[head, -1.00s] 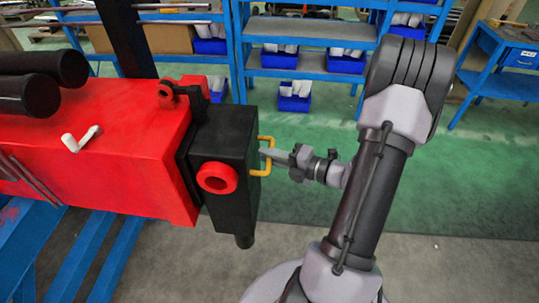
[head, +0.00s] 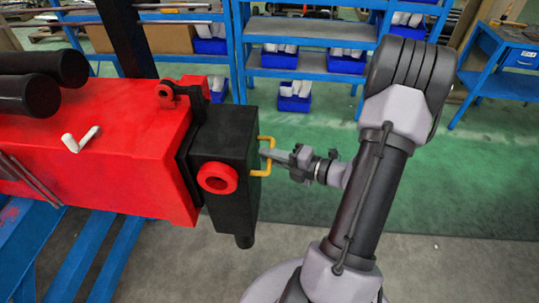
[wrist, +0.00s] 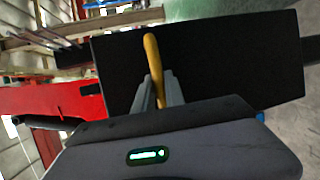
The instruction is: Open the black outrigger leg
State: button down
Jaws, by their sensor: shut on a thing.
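The black outrigger leg (head: 231,190) is an upright box at the right end of the red beam (head: 110,150). It sits close against the beam's end. A red ring (head: 217,178) is on its near face and a yellow handle (head: 267,174) on its right side. My gripper (head: 269,154) reaches in from the right and is shut on the yellow handle. In the wrist view both fingers (wrist: 157,93) flank the handle (wrist: 152,52), with the black leg (wrist: 225,65) behind it.
Blue shelves (head: 310,60) with blue bins stand behind. A blue workbench (head: 500,60) is at the upper right. A white T-shaped pin (head: 80,139) rests on the red beam.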

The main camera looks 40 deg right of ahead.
jog(key=s+d+p, duration=0.2)
jog(key=s+d, duration=0.3)
jog(key=s, duration=0.2)
jog(key=shift+d+p, duration=0.35)
jog(key=c, duration=1.4)
grip_release()
jog(key=shift+w, duration=0.2)
jog(key=p+v, duration=0.3)
jog(key=v, duration=1.4)
jog(key=shift+s, duration=0.3)
